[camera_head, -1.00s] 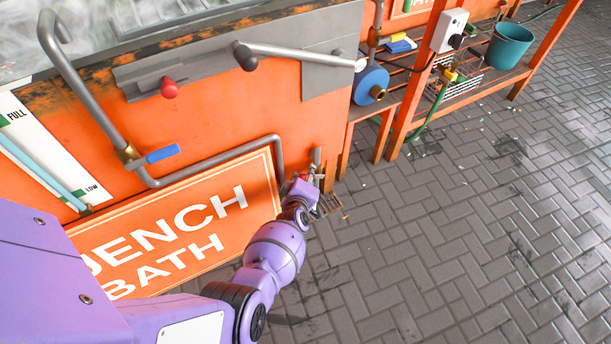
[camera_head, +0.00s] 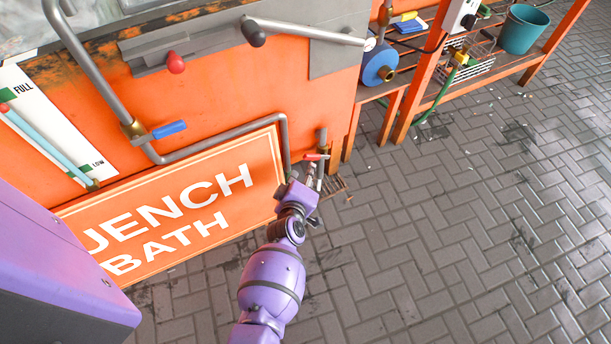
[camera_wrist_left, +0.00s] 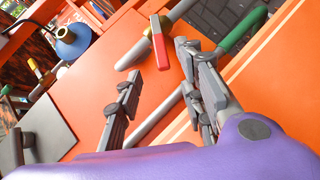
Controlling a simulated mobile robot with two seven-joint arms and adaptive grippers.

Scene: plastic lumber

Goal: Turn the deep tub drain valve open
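A valve with a red lever handle (camera_head: 316,157) sits low at the tub's right corner, by a short upright grey pipe (camera_head: 322,141). My left gripper (camera_head: 313,172) is right at this valve, partly covering it. In the left wrist view the red lever (camera_wrist_left: 160,51) shows just beyond the fingertips, near the gap between them. My left gripper (camera_wrist_left: 156,62) is open there, its two fingers apart with nothing held between them. I cannot tell whether a finger touches the lever. My right gripper is not in view.
A blue-handled valve (camera_head: 169,130) is on the bent pipe above the QUENCH BATH sign (camera_head: 175,215). Red and black knobs sit higher on the orange tub. An orange shelf with a blue reel (camera_head: 379,65) and teal bucket (camera_head: 523,29) stands right. The brick floor is open.

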